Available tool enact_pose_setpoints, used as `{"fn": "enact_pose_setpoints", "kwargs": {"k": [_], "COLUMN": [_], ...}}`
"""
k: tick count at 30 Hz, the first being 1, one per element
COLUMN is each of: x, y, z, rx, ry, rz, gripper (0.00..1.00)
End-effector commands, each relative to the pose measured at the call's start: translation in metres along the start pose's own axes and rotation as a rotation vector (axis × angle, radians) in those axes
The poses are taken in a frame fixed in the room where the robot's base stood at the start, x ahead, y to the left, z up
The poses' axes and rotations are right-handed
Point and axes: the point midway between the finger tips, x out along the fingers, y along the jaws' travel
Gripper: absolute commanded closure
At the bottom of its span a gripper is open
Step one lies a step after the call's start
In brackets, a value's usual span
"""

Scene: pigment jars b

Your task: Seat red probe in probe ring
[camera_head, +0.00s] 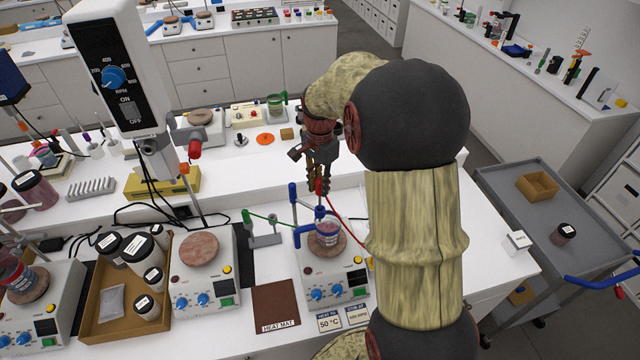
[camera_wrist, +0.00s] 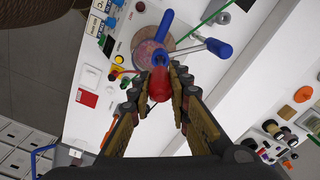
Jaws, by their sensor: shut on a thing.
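My gripper (camera_head: 318,178) is shut on the red probe (camera_head: 319,188) and holds it upright above the front-right hotplate. The probe's red body also shows between my fingers in the wrist view (camera_wrist: 158,84). The blue probe ring (camera_head: 319,211) is just below the probe, over a beaker (camera_head: 327,232) of pinkish liquid on the hotplate. Blue parts of the holder (camera_wrist: 218,47) show beyond my fingers in the wrist view. My fingers and the probe hide much of the ring there. I cannot tell whether the probe's lower end is inside the ring.
A red cable (camera_head: 345,214) runs right from the probe toward the hotplate (camera_head: 337,292). A green-armed holder (camera_head: 264,238) stands to the left. A brown heat mat (camera_head: 275,306) and a second hotplate (camera_head: 203,280) are farther left. A grey cart (camera_head: 510,218) stands right.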

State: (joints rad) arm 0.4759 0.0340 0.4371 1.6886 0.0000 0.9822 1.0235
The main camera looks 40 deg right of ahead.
Motion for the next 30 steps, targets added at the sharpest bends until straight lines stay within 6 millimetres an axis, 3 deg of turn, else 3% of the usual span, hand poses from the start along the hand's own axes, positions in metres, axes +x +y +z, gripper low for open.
{"fn": "enact_pose_setpoints", "kwargs": {"k": [30], "x": [0.024], "y": [0.0], "z": [0.0], "rx": [0.0], "ry": [0.0], "rz": [0.0], "gripper": [1.0]}}
